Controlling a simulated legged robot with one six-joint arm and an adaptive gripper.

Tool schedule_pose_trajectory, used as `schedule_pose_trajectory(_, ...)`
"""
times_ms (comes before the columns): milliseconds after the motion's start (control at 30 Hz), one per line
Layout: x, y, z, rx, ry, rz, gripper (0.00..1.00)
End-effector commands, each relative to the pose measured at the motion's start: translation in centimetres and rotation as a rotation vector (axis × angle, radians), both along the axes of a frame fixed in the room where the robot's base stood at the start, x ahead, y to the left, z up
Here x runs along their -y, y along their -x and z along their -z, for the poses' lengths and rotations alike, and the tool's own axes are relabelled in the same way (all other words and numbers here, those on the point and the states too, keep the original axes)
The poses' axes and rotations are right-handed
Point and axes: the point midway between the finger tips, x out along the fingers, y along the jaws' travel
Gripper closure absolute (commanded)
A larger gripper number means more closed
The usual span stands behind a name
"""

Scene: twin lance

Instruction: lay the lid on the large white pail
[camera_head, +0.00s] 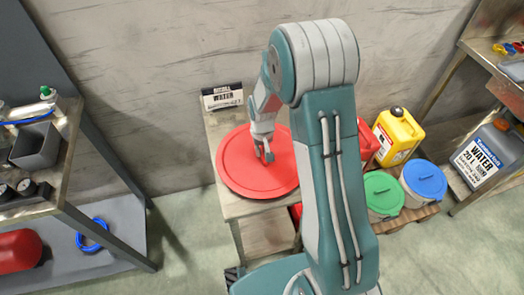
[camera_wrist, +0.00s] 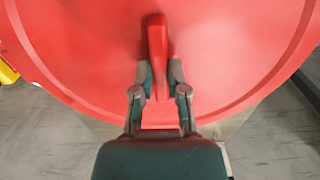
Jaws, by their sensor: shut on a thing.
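The round red lid (camera_head: 238,168) is over a wooden stand in the middle of the head view. It fills most of the wrist view (camera_wrist: 80,60), with a raised red handle (camera_wrist: 157,45) at its centre. My gripper (camera_head: 264,155) comes down on the lid from above. In the wrist view my gripper's fingers (camera_wrist: 160,78) are shut on the lid's handle, one on each side. I cannot make out the large white pail in either view. What lies directly under the lid is hidden, and my arm covers the area to its right.
Pails with green (camera_head: 384,193) and blue (camera_head: 424,180) lids and a yellow jug (camera_head: 398,135) are at right. A cluttered bench (camera_head: 50,195) stands left. Floor between is clear.

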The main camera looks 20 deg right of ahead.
Motion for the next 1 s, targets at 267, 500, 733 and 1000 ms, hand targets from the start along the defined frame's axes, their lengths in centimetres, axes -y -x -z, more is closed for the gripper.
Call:
schedule_pose_trajectory(267,0.0,-0.1,-2.0,0.003,0.000,0.000,1.00)
schedule_pose_trajectory(500,0.0,0.0,-3.7,0.002,0.000,0.000,1.00)
schedule_pose_trajectory(733,0.0,0.0,-5.2,0.002,0.000,0.000,1.00)
schedule_pose_trajectory(1000,0.0,0.0,-5.5,0.001,0.000,0.000,1.00)
